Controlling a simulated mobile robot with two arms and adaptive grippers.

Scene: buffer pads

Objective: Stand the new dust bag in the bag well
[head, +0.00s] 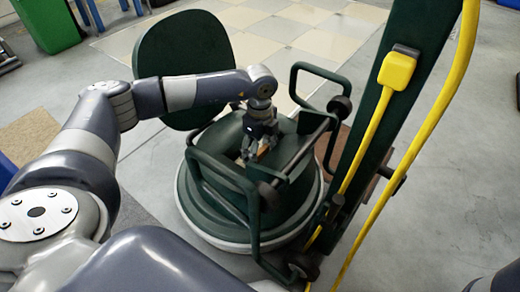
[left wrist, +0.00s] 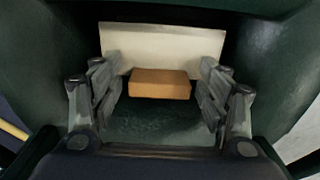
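The dark green machine (head: 213,140) stands on the floor with its lid (head: 182,62) raised. My left gripper (head: 259,155) points down into its open top, the dark green well (left wrist: 60,45). In the left wrist view, the fingers (left wrist: 160,95) are spread either side of a brown block-like piece (left wrist: 160,84), with a small gap on each side. A cream panel (left wrist: 165,42) stands upright behind the brown piece. These look like parts of the dust bag, but I cannot tell whether they are joined. My fingers hide most of this in the head view. My right gripper is out of view.
Dark green tube handles (head: 255,225) flank the opening close to my gripper. A tall green post (head: 390,90) with a yellow cable (head: 437,95) rises on the right. A green bin (head: 45,22) stands at the back left.

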